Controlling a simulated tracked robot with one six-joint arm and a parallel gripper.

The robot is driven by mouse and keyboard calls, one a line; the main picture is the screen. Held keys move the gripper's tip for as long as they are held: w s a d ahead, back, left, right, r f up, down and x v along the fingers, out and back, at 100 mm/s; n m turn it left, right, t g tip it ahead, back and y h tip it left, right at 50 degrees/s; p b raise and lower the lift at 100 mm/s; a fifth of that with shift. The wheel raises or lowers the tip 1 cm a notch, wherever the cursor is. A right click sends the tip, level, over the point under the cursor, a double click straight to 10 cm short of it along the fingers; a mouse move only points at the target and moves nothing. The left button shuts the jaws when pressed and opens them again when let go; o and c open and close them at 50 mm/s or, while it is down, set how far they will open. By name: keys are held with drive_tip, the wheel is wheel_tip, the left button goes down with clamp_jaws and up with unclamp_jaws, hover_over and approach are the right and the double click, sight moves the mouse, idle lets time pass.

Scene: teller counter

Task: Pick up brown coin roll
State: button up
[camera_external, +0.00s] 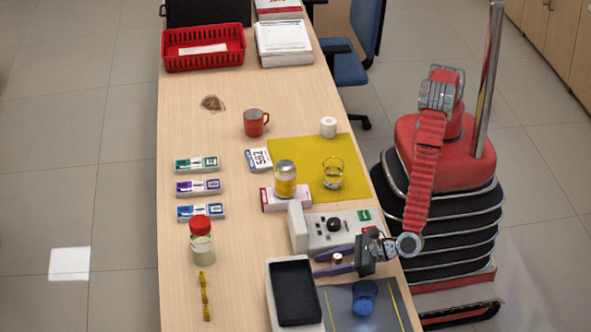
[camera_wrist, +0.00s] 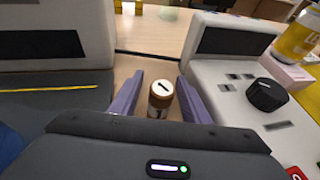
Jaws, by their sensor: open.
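The brown coin roll (camera_external: 337,259) stands upright on the counter between a grey-white machine and a dark device. In the wrist view the roll (camera_wrist: 160,104) has a pale top with a dark mark and sits between my two purple fingers. My gripper (camera_external: 317,263) is open, with one finger on each side of the roll. In the wrist view the gripper (camera_wrist: 157,92) shows gaps beside the roll, a smaller one on the right. Whether either finger touches it is hard to tell. The lower part of the roll is partly hidden.
The grey-white machine (camera_external: 350,229) with a black knob stands close on one side. A white device with a dark screen (camera_external: 294,291) and a dark mat with a blue cup (camera_external: 365,297) are on the other.

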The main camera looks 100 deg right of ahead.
idle(0.4)
clamp_jaws()
idle(0.4)
